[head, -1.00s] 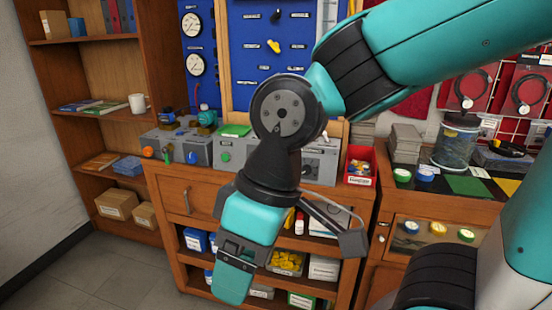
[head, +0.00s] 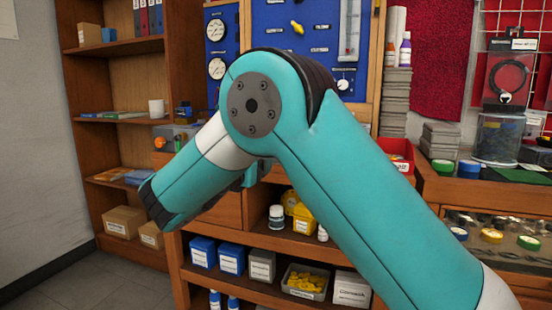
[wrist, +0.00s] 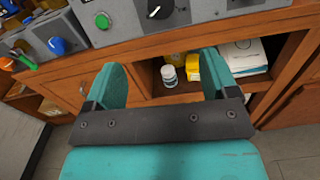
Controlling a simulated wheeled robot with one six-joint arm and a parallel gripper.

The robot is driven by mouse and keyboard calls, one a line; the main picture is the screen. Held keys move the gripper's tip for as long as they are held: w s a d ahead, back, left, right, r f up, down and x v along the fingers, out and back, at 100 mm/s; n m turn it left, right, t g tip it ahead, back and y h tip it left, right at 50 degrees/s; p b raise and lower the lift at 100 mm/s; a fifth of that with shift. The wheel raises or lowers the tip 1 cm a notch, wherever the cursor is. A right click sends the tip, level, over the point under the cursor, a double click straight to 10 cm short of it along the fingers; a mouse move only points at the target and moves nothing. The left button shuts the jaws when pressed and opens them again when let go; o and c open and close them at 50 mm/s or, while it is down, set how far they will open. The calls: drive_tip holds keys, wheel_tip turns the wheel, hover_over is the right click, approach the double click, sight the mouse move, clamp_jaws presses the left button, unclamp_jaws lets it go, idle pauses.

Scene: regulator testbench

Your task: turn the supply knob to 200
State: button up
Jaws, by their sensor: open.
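In the wrist view my gripper (wrist: 164,66) is open and empty, its two teal fingers spread below the front of the bench-top units. A black knob with a white pointer (wrist: 160,8) is on a grey panel at the top edge, partly cut off. Neither finger touches a knob. I cannot read which knob is the supply one, nor its setting. In the head view my arm covers most of the bench units and the gripper is mostly hidden.
A green button (wrist: 102,20) and a blue knob (wrist: 57,45) are on the left units. Below the bench top is an open shelf with a white bottle (wrist: 168,74) and a yellow container (wrist: 192,66). A red bin (head: 398,160) stands right of my arm.

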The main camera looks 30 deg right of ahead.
drive_tip(key=p+x, duration=1.7)
drive_tip(key=p, duration=0.2)
drive_tip(key=shift+d+r, duration=0.1)
drive_tip(key=shift+d, duration=0.05)
drive_tip(key=c, duration=0.9)
